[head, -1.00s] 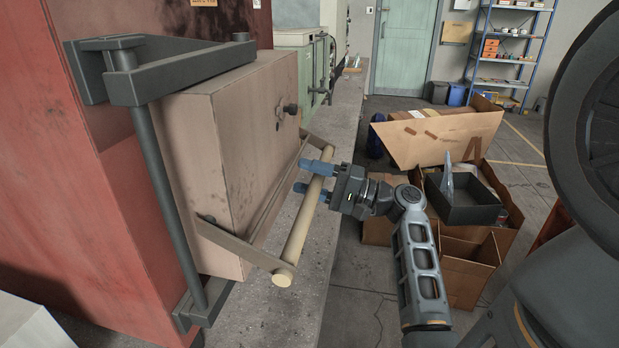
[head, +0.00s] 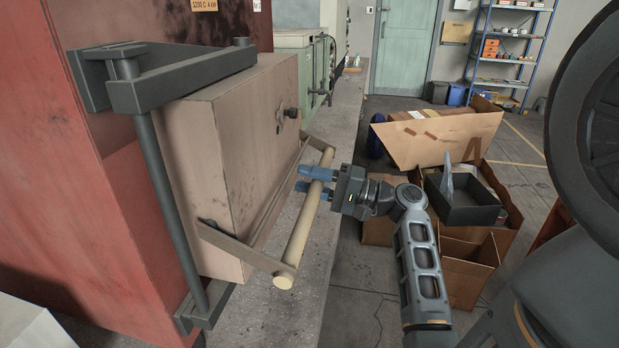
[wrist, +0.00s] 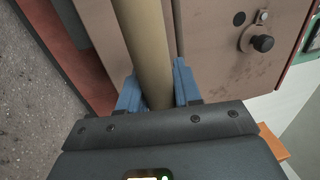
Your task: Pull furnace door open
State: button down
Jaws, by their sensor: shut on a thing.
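The furnace is a large red cabinet (head: 60,130) at the left of the head view. Its thick beige-brown door (head: 235,150) hangs on a dark hinge frame (head: 160,85) and a vertical rod. A pale round handle bar (head: 300,232) stands out from the door on two brackets. My gripper (head: 317,180) is shut on the handle bar, its blue fingers on either side of it. In the wrist view the bar (wrist: 148,45) runs between the two blue fingers.
The concrete bench (head: 305,290) runs below the door. A green machine (head: 300,65) stands farther along it.

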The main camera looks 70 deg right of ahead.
jog(key=shift+s+r+g+p, duration=0.25)
jog(key=shift+r+g+p, duration=0.45)
jog(key=shift+p, duration=0.7)
jog(key=shift+s+r+g+p, duration=0.35)
jog(key=shift+r+p, duration=0.5)
jog(key=shift+p, duration=0.55)
jog(key=shift+s+r+p, duration=0.15)
jog(key=shift+r+p, duration=0.7)
jog(key=shift+p, duration=0.15)
jog(key=shift+d, duration=0.1)
jog(key=s+a+m+g+h, duration=0.1)
jog(key=s+a+m+h, duration=0.4)
jog(key=s, duration=0.6)
jog(key=a+h, duration=0.2)
jog(key=shift+s+a+h+p, duration=0.15)
jog(key=shift+s+h+p, duration=0.25)
jog(key=shift+f, duration=0.1)
